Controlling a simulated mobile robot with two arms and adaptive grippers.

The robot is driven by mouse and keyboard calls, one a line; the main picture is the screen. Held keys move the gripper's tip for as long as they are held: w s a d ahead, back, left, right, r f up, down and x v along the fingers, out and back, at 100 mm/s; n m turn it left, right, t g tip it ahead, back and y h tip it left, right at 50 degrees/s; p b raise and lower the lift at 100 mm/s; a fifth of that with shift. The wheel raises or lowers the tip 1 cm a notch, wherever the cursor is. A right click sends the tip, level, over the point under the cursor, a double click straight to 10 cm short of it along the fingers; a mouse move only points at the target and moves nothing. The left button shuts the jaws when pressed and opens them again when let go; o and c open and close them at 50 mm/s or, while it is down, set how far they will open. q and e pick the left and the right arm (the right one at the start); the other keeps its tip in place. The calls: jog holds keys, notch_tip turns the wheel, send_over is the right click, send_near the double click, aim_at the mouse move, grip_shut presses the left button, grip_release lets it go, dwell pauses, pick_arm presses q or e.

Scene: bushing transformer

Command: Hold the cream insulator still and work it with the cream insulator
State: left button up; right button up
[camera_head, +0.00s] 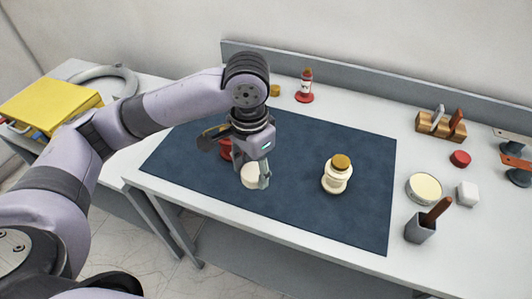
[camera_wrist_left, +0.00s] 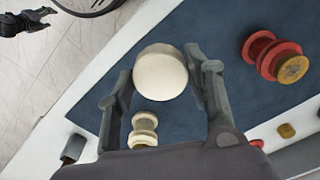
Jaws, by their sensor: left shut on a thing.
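My left gripper (camera_head: 254,178) is pointed down over the left part of the dark blue mat (camera_head: 300,200). It is shut on a cream insulator (camera_head: 250,172), whose pale round end also shows between the fingers in the left wrist view (camera_wrist_left: 160,72). Whether this piece touches the mat I cannot tell. A second cream insulator (camera_head: 336,183) with a brass-coloured top stands upright on the mat to the right, apart from the gripper. It also shows low in the left wrist view (camera_wrist_left: 143,122).
A red ribbed insulator (camera_wrist_left: 272,58) stands on the mat, partly hidden behind my gripper in the head view. A red-based bottle (camera_head: 305,88), a wooden tool block (camera_head: 440,124), a round tin (camera_head: 424,189) and a grey cup (camera_head: 420,229) stand off the mat.

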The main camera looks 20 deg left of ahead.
pick_arm(q)
jog(key=s+a+f+n+b, duration=0.1)
jog(key=s+f+n+b, duration=0.2)
jog(key=s+f+n, duration=0.1)
jog(key=shift+a+f+n, duration=0.3)
jog(key=shift+f+n, duration=0.5)
jog(key=shift+f, duration=0.15)
pick_arm(e)
notch_tip(320, 180, down, 4)
jog(key=shift+f, duration=0.1)
pick_arm(q)
jog(key=shift+s, duration=0.1)
pick_arm(e)
jog(key=shift+o, duration=0.5)
